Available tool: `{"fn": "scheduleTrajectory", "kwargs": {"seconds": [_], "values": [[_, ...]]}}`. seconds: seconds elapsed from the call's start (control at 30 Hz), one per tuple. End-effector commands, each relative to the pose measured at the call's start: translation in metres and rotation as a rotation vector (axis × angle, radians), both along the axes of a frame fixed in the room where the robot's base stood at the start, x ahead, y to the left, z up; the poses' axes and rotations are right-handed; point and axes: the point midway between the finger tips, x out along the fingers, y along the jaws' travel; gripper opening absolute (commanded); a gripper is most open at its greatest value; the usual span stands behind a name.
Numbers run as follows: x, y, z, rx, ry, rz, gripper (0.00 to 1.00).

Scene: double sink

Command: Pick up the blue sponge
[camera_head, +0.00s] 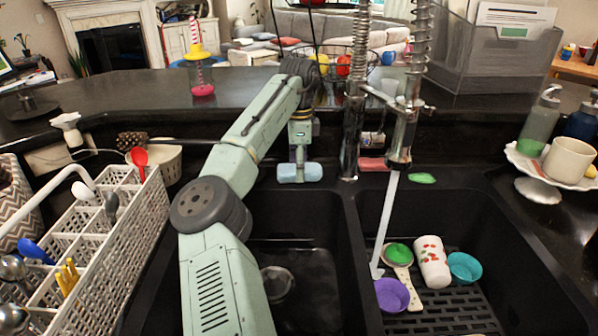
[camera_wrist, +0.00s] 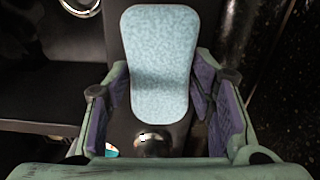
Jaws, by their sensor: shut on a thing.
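The blue sponge (camera_head: 300,173) is at the back edge of the left basin, below my gripper (camera_head: 299,153). In the wrist view the light-blue sponge (camera_wrist: 160,62) stands lengthwise between the two green fingers with purple pads of my gripper (camera_wrist: 161,108). My gripper is shut on the sponge. I cannot tell whether the sponge touches the ledge beneath it.
The faucet (camera_head: 398,150) stands right of my gripper. The right basin holds a purple bowl (camera_head: 391,295), a teal bowl (camera_head: 464,267) and a patterned cup (camera_head: 432,262). A white utensil rack (camera_head: 130,225) stands at left. The left basin looks mostly clear.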

Motion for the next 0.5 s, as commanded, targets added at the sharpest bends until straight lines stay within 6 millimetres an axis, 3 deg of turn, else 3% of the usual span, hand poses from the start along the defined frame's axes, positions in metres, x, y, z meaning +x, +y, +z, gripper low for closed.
{"fn": "scheduleTrajectory", "kwargs": {"seconds": [0.27, 0.5], "values": [[0.001, -0.001, 0.006, 0.000, -0.002, 0.000, 0.34], [0.000, -0.001, 0.029, -0.001, -0.002, 0.000, 0.34]]}}
